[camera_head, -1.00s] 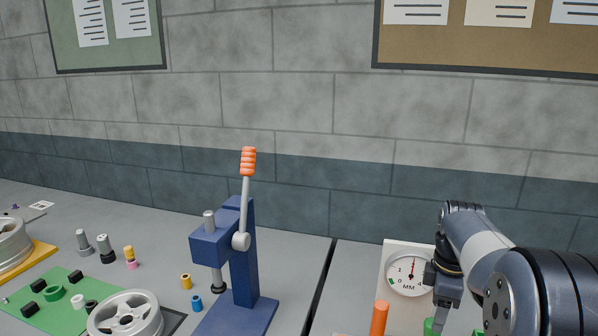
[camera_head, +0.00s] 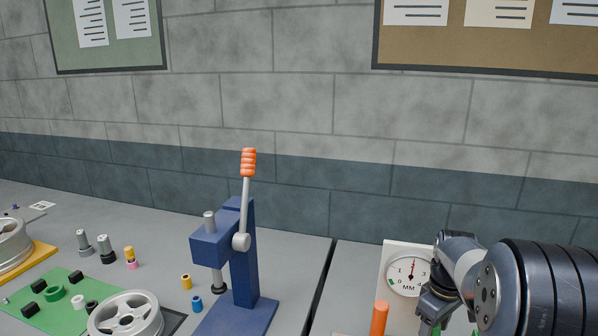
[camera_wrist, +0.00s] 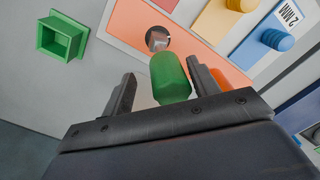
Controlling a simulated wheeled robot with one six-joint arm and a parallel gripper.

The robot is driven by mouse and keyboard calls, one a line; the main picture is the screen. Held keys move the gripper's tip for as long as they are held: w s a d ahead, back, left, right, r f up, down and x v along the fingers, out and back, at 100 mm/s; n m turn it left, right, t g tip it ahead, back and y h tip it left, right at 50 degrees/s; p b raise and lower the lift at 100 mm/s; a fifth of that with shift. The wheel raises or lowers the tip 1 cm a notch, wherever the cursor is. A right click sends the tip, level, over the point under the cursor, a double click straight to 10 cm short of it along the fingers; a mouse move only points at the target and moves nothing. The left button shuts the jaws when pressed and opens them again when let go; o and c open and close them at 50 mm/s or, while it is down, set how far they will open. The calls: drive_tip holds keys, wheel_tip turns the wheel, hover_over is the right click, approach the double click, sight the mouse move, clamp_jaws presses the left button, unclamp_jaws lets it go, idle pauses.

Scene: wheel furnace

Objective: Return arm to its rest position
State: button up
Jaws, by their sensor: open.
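My gripper (camera_head: 437,306) is at the lower right of the head view, in front of the white dial gauge (camera_head: 408,272), with my arm folded in from the right edge. In the wrist view my gripper (camera_wrist: 160,74) has its two dark fingers spread apart. A green rounded handle (camera_wrist: 169,80) shows between the fingers, with gaps on both sides. It lies in line with a hole in an orange plate (camera_wrist: 143,22). How far the fingertips are from the handle in depth is unclear.
The wrist view shows a green square socket (camera_wrist: 62,38), a blue knob (camera_wrist: 277,40) and a yellow knob (camera_wrist: 243,4). In the head view a blue lever press (camera_head: 240,260) stands left of the gauge, near a silver wheel (camera_head: 126,316). An orange handle (camera_head: 379,318) stands before the gauge.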

drive_tip(key=shift+d+m, duration=0.1)
drive_tip(key=shift+m, duration=1.1)
drive_tip(key=shift+r, duration=0.1)
